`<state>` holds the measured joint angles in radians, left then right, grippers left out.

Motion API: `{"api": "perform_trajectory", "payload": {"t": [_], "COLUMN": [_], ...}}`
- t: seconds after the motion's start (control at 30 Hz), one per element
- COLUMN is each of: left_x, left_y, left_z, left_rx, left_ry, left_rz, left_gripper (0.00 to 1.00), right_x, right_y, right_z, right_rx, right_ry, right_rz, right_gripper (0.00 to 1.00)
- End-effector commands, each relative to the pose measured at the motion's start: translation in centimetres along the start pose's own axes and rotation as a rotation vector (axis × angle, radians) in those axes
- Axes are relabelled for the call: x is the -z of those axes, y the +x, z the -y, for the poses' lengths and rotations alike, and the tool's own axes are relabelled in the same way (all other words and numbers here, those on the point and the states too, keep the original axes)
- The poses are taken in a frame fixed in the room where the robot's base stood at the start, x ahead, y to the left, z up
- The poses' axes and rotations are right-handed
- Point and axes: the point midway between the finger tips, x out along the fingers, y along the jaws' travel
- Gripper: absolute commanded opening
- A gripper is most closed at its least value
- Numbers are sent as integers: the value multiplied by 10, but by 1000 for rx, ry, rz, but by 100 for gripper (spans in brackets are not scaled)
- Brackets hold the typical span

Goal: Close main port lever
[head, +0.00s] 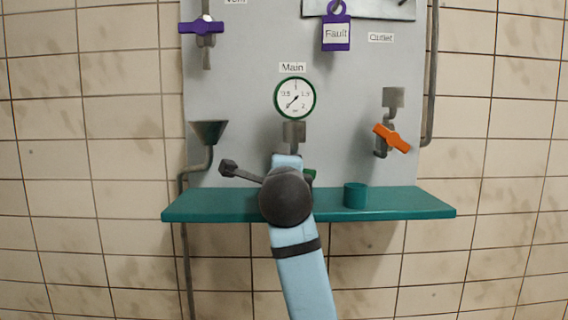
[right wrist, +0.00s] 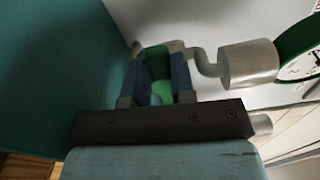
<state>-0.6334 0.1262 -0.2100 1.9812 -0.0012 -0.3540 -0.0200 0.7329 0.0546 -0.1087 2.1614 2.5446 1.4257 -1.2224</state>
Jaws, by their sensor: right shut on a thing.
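The green main port lever (right wrist: 159,72) shows in the right wrist view between the two blue fingers of my right gripper (right wrist: 156,58). The gripper is shut on it. In the head view my pale blue right arm covers most of the lever, and only a small green piece (head: 310,176) shows beside the wrist. The grey main port pipe (head: 294,132) comes down below the round green-rimmed gauge (head: 295,98) under the "Main" label (head: 292,67). The lever's exact angle is hard to tell. My left gripper is not in view.
A teal shelf (head: 416,205) juts out below the port, with a teal cup (head: 355,195) on it. A purple vent lever (head: 201,27) and purple "Fault" tag (head: 336,35) are above.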

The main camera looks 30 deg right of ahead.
Motion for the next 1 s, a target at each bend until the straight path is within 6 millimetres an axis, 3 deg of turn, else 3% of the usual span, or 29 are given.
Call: {"api": "perform_trajectory", "payload": {"t": [0.3,0.83,0.87,0.93,1.0], "left_x": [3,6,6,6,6], "left_y": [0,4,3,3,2], "left_z": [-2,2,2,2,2], "left_rx": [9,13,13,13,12], "left_ry": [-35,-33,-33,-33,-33], "left_rz": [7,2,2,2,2], "left_gripper": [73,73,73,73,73], "right_x": [1,1,1,1,1], "right_y": [0,0,0,0,0], "right_z": [0,0,0,0,-1], "right_rx": [6,6,6,6,5], "right_ry": [-111,-130,-130,-129,-129], "right_rz": [-1,-2,-2,-2,-1], "right_gripper": [0,0,30,46,49]}}
